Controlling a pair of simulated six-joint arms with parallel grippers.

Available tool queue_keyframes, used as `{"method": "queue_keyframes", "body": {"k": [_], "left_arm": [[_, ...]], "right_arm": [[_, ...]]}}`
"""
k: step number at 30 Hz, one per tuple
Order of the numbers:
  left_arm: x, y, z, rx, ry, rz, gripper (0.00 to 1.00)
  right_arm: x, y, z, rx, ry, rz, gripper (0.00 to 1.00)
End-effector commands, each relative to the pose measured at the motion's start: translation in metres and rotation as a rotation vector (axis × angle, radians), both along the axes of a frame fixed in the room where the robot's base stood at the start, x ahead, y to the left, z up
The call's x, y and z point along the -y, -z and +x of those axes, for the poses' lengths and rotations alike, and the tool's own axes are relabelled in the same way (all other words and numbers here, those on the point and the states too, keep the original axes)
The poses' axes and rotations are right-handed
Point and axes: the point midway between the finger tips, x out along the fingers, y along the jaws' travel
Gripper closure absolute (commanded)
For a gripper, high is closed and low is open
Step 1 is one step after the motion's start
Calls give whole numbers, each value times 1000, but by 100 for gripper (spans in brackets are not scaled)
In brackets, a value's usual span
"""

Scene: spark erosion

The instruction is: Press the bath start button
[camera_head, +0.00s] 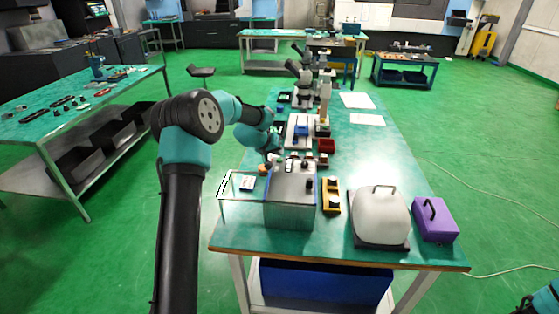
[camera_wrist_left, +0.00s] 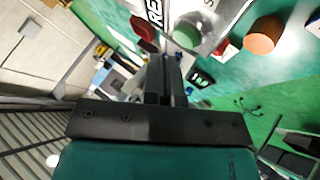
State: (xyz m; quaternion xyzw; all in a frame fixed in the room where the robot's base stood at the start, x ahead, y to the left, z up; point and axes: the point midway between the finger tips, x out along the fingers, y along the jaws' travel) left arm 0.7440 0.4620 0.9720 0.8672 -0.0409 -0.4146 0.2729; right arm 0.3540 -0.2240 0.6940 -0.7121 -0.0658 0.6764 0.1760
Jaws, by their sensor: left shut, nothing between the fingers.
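A metal box (camera_head: 290,200) with knobs on top stands near the front left of the main table, beside a clear-walled tank (camera_head: 240,190). My left gripper (camera_head: 274,156) is just behind the box, small and partly hidden by the arm and nearby parts. In the left wrist view its fingers (camera_wrist_left: 166,78) are shut and empty. Just beyond the fingertips is a round green button (camera_wrist_left: 186,34) in a pale collar, beside printed lettering. I cannot tell whether the fingertips touch it. An orange round knob (camera_wrist_left: 264,35) is to its right. My right gripper is out of view.
A yellow block holder (camera_head: 331,196), a pale domed cover (camera_head: 380,215) and a purple box (camera_head: 435,219) stand right of the metal box. A microscope (camera_head: 303,78) and a red tray (camera_head: 326,146) are farther back. The table's right strip is mostly clear.

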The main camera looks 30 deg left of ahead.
Motion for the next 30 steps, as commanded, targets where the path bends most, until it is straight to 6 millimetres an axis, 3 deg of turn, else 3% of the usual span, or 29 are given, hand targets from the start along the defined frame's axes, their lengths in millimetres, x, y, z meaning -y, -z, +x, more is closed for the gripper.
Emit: {"method": "queue_keyframes", "body": {"k": [30], "left_arm": [[0,9,0,0,0,0,100]], "right_arm": [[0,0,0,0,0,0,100]]}}
